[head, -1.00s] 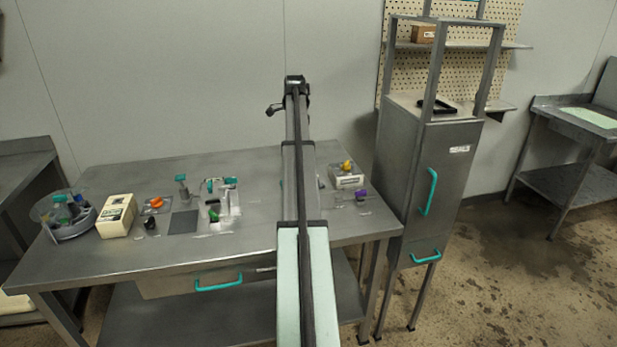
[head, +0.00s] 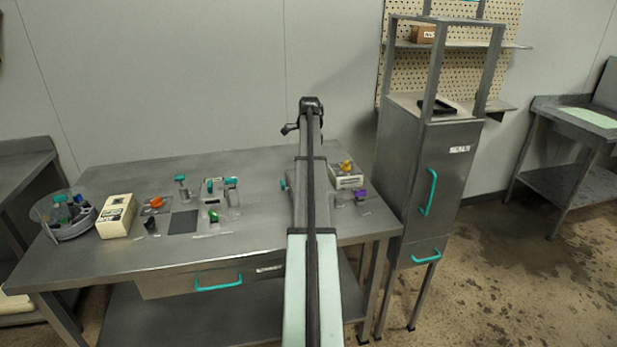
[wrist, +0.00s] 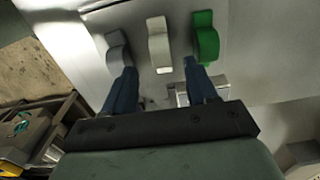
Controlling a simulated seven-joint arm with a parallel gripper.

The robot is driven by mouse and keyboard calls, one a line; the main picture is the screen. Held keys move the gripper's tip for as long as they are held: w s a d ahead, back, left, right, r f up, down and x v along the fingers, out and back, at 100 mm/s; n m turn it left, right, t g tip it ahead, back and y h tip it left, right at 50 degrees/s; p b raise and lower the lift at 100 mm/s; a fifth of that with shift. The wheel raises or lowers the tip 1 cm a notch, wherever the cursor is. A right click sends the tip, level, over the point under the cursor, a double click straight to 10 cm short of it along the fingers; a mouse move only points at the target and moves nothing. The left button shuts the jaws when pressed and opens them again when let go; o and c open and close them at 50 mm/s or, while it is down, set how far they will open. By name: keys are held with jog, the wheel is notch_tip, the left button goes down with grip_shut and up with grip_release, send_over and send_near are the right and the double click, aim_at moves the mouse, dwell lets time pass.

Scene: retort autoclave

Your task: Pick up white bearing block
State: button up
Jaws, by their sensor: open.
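The white bearing block (wrist: 158,45) shows in the wrist view as a narrow upright piece on a pale grey surface. It lies ahead of my gripper (wrist: 158,71), between the lines of the two blue fingers. In the head view I cannot make out the white block or the fingers; my arm covers part of the table.
In the head view the steel table (head: 255,235) carries a round clear bin (head: 63,215), a cream box (head: 117,215) and several small fixtures on its left. A pale box with a yellow knob (head: 346,170) is right of my arm. A tall steel cabinet (head: 430,180) stands beside the table.

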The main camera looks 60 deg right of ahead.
jog(key=shift+w+f, duration=0.15)
jog(key=shift+f, duration=2.5)
grip_shut()
